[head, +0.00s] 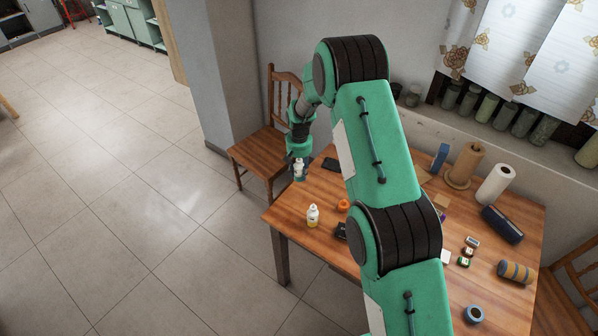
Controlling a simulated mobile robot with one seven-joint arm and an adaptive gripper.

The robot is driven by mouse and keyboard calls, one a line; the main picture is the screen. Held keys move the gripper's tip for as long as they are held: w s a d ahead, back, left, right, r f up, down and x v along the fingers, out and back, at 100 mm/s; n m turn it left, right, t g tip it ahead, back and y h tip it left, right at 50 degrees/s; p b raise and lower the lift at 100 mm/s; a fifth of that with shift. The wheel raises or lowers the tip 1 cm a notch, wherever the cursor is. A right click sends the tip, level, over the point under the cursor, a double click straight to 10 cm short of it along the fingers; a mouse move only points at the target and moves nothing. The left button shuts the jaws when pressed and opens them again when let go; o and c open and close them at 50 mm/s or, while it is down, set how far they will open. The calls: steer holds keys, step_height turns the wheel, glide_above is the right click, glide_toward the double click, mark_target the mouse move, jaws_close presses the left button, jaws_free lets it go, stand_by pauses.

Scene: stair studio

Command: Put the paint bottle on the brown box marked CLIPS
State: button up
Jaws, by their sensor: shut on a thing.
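My gripper (298,163) is at the left end of the table, near the wooden chair. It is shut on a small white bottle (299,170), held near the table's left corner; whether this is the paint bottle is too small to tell. A piece of a brown, box-like thing (426,175) shows beside my arm at the back of the table. No CLIPS marking can be read, and my arm hides the table's middle.
On the wooden table (500,291) are an orange round thing (343,205), a paper roll (495,184), a brown roll (465,165), a dark case (502,224), a striped cylinder (516,271) and a blue-grey ring (474,314). A chair (262,150) stands at the left end. Left floor is clear.

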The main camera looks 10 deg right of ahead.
steer(key=shift+w+a+f, duration=0.1)
steer(key=shift+w+a, duration=0.05)
steer(key=shift+a, duration=0.05)
steer(key=shift+d+r, duration=0.1)
steer(key=shift+r, duration=0.1)
steer(key=r, duration=1.3)
steer(key=shift+d+r, duration=0.25)
steer(key=shift+r, duration=0.1)
steer(key=s+d+m+p, duration=0.2)
steer(key=s+d+m, duration=0.15)
steer(key=d, duration=1.25)
steer(key=s+d+m+p, duration=0.2)
steer(key=d+m, duration=0.3)
steer(key=d, duration=1.1)
steer(key=s+d+m+p, duration=0.1)
steer(key=s+d+m, duration=0.1)
steer(key=s+d, duration=0.45)
steer(key=s+d+m+p, duration=0.15)
steer(key=s+d, duration=0.25)
steer(key=d, duration=0.6)
steer(key=s+d+m+p, duration=0.1)
steer(key=s+d+m, duration=0.2)
steer(key=s+d, duration=0.35)
steer(key=f, duration=0.1)
steer(key=d+f, duration=0.1)
steer(key=f, duration=0.1)
steer(key=w+d+f, duration=0.1)
steer(key=shift+w+f, duration=0.1)
steer(key=shift+f, duration=0.25)
